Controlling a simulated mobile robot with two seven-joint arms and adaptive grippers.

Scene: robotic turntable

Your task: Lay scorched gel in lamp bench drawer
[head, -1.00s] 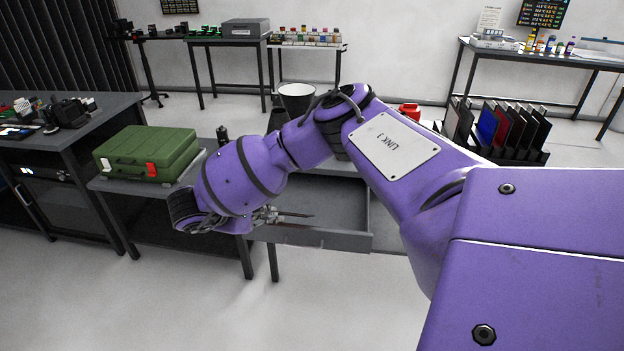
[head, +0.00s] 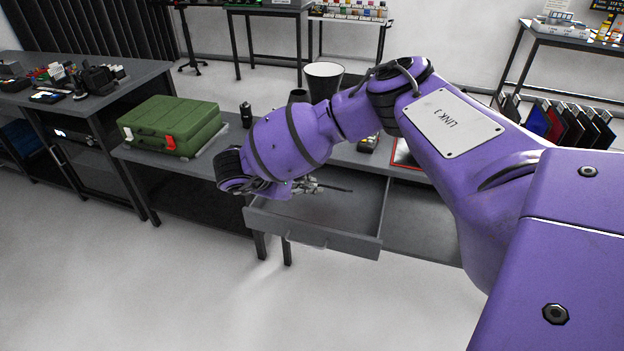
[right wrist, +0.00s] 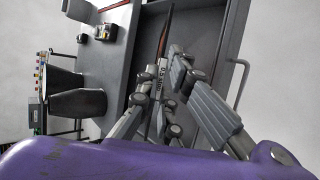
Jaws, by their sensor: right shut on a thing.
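My right gripper (head: 308,186) is shut on a thin, dark, sheet-like thing, seen nearly edge-on, which I take to be the scorched gel (head: 336,188). In the right wrist view the gel (right wrist: 164,38) shows as a narrow reddish-brown strip reaching out past the gripper fingers (right wrist: 160,85). The lamp bench drawer (head: 358,212) is pulled open, and the gripper and gel are over it. Its grey interior also shows in the right wrist view (right wrist: 205,45). I cannot tell whether the gel touches the drawer floor. My left gripper is not in view.
A green case (head: 170,125) stands on the bench left of the drawer. A dark bin-like cup (head: 323,80) and a small black bottle (head: 246,115) stand behind my arm. A cluttered bench (head: 90,95) is at far left. The floor in front is clear.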

